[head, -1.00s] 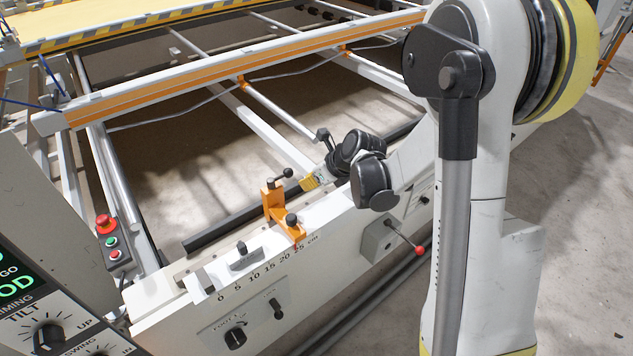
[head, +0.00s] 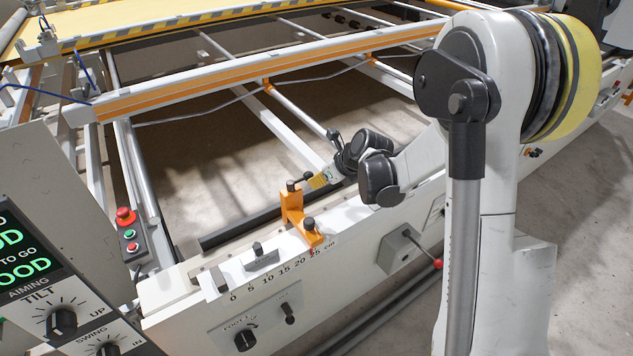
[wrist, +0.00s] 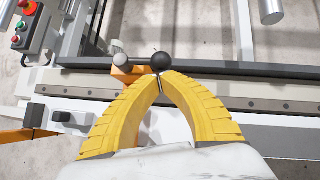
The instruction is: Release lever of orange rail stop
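The orange rail stop (head: 293,208) sits on the white rail by the centimetre scale, near the 20–25 marks. Its lever has a black ball knob (head: 309,177), with a grey knob (head: 292,186) at the other end. In the wrist view, the black ball (wrist: 161,61) lies right at my fingertips and the grey knob (wrist: 120,59) is left of it. My gripper (wrist: 160,82) has its yellow fingers brought together at the tips, with the ball just beyond them, not visibly between them. My gripper also shows in the head view (head: 318,181); contact with the knob cannot be told.
A second black knob (head: 309,224) stands on the stop's front foot. A box with a red-ball lever (head: 437,264) is on the rail's front face. A red and green button box (head: 128,236) stands at left. A dark bar runs behind the stop.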

